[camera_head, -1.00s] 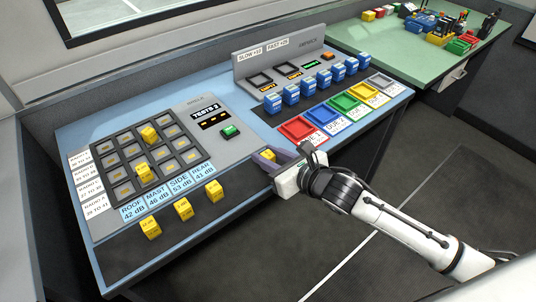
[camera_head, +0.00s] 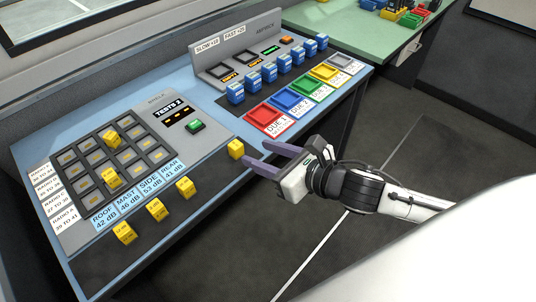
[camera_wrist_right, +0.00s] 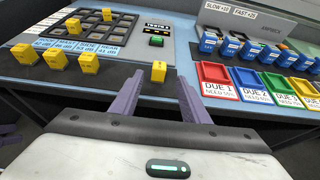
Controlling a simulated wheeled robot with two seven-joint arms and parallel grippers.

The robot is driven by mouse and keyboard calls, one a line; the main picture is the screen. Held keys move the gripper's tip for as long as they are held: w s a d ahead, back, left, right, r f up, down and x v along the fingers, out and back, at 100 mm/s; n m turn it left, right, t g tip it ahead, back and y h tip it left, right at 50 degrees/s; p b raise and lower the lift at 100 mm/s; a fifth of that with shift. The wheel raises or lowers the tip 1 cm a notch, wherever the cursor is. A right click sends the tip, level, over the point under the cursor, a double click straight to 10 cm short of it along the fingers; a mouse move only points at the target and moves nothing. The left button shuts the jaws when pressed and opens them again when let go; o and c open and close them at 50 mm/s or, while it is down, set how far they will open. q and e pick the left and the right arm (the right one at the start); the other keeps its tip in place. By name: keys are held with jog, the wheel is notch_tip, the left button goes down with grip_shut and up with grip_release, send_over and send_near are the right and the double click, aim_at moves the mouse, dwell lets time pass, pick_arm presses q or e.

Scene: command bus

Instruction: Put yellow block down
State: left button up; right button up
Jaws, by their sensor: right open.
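A yellow block (camera_head: 236,149) stands on the dark front strip of the console, just left of my right gripper (camera_head: 268,158). The block is apart from the fingers. In the right wrist view the same yellow block (camera_wrist_right: 158,71) stands beyond the fingertips of my right gripper (camera_wrist_right: 158,92), which are spread with nothing between them. More yellow blocks stand along the strip to the left: one (camera_head: 186,187), another (camera_head: 157,209) and another (camera_head: 125,233). Two yellow blocks sit in the grey grid (camera_head: 84,160), one of them here (camera_head: 111,138).
Blue blocks (camera_head: 236,92) stand in a row on the right half of the console. Coloured trays, such as the red one (camera_head: 264,115), lie in front of them. A green button (camera_head: 195,126) sits beside the grid. A green table (camera_head: 345,27) stands behind at right.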

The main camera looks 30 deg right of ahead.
jog(key=s+f+n+g, duration=0.1)
jog(key=s+f+n, duration=0.5)
jog(key=n, duration=0.5)
jog(key=s+a+f+n+g+h, duration=0.1)
jog(key=s+f+n+g, duration=0.1)
jog(key=s+f+n, duration=0.3)
jog(key=s+a+f+n+g+h, duration=0.1)
jog(key=s+f+n, duration=0.5)
jog(key=f+n, duration=0.6)
jog(key=shift+s+a+f+n, duration=0.25)
jog(key=shift+s+f+n, duration=0.1)
jog(key=shift+n, duration=2.65)
jog(key=shift+r, duration=0.1)
